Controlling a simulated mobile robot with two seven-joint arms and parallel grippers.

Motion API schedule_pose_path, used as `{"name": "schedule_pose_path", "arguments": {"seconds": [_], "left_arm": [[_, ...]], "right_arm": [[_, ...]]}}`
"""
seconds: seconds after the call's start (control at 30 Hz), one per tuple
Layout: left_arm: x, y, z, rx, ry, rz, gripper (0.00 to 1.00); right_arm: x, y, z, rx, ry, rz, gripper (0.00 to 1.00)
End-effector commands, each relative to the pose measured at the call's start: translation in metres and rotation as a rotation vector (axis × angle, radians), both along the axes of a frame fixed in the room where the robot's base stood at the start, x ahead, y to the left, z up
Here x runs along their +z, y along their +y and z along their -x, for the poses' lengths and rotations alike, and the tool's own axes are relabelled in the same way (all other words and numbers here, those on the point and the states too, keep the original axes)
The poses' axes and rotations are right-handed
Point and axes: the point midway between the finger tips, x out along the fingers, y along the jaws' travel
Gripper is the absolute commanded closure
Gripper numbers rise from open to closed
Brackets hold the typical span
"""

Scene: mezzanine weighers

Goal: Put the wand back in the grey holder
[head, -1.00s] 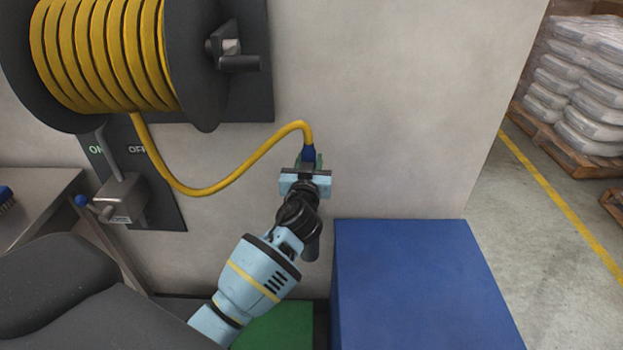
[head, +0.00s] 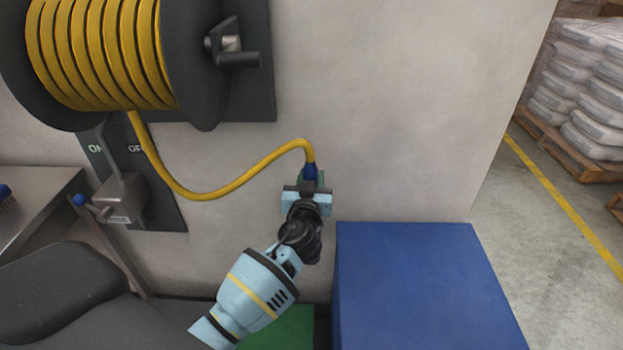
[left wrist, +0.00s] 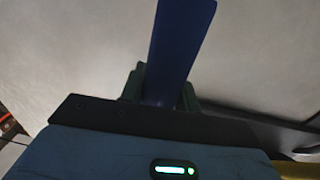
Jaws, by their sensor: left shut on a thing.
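The blue wand (head: 310,172) hangs on the end of a yellow hose (head: 225,188) in front of the pale wall. My left gripper (head: 309,183) is shut on the wand, with green pieces on either side of it. In the left wrist view the wand (left wrist: 178,50) runs up and away from between the green fingers (left wrist: 160,88) of my left gripper. The lower part of the wand is hidden by my gripper and arm. I cannot make out the grey holder in either view. My right gripper is not in view.
A hose reel (head: 110,55) is mounted on the wall at the upper left, above a lever switch (head: 120,195). A blue box (head: 430,285) stands right of my left arm, and a green surface (head: 280,328) lies below it. A steel table (head: 35,205) is at the left.

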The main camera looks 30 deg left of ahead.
Motion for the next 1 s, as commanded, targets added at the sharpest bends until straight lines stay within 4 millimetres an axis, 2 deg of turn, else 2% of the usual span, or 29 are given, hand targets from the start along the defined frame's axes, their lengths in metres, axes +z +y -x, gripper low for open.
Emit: {"name": "schedule_pose_path", "arguments": {"seconds": [0.07,0.1,0.23,0.5,0.63,0.77,1.0], "left_arm": [[-0.004,0.0,0.0,0.0,0.002,0.001,1.0],[-0.004,0.0,0.0,0.0,0.002,0.001,0.64],[-0.002,0.0,0.0,0.0,0.001,0.0,0.47],[-0.002,0.0,0.0,0.0,0.001,0.0,0.46],[0.004,0.0,0.0,0.0,-0.002,0.0,0.46],[-0.001,-0.006,0.014,-0.001,0.003,0.004,0.46],[-0.003,-0.02,0.051,0.0,0.005,0.004,0.46]], "right_arm": [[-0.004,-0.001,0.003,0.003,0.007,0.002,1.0],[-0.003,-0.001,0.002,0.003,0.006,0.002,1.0],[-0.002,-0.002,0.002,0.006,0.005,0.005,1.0],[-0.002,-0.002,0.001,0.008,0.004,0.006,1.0],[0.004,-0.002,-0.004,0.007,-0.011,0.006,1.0],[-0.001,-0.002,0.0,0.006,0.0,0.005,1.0],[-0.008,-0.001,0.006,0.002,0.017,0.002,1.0]]}}
